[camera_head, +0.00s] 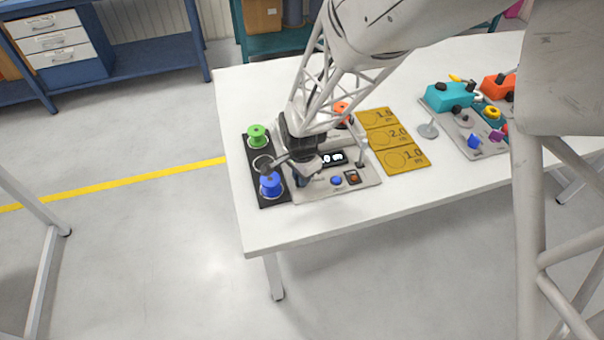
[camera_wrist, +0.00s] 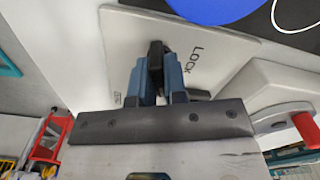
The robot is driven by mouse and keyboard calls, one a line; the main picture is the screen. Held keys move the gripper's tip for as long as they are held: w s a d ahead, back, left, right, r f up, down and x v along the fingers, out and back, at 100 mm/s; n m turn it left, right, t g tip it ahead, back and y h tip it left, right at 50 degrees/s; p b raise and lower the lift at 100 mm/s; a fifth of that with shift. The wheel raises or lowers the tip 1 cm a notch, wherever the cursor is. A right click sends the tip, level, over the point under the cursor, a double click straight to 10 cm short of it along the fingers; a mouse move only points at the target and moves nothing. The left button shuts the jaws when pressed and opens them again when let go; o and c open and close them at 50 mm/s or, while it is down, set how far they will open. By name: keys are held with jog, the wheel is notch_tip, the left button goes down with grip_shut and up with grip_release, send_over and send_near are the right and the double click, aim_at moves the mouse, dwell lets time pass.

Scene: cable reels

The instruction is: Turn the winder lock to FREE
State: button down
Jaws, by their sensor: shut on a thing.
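The winder (camera_head: 340,185) is a grey panel with a small display, near the left end of the white table. My gripper (camera_head: 300,180) reaches down over its left front part. In the wrist view, my gripper's blue fingers (camera_wrist: 160,80) are shut on a black lock lever (camera_wrist: 155,56), whose top shows between them. The word LOCK is printed on the panel (camera_wrist: 215,62) to the right of the lever. A smaller label left of the fingers is too small to read. In the head view, my gripper hides the lever.
A black tray (camera_head: 251,160) left of the winder holds a green spool (camera_head: 257,134) and a blue spool (camera_head: 270,186), close to my gripper. Yellow marked mats (camera_head: 393,142) lie farther right.

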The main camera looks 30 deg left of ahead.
jog(key=m, duration=0.5)
dwell(0.3)
jog(key=c, duration=1.2)
grip_release()
jog(key=shift+r, duration=3.5)
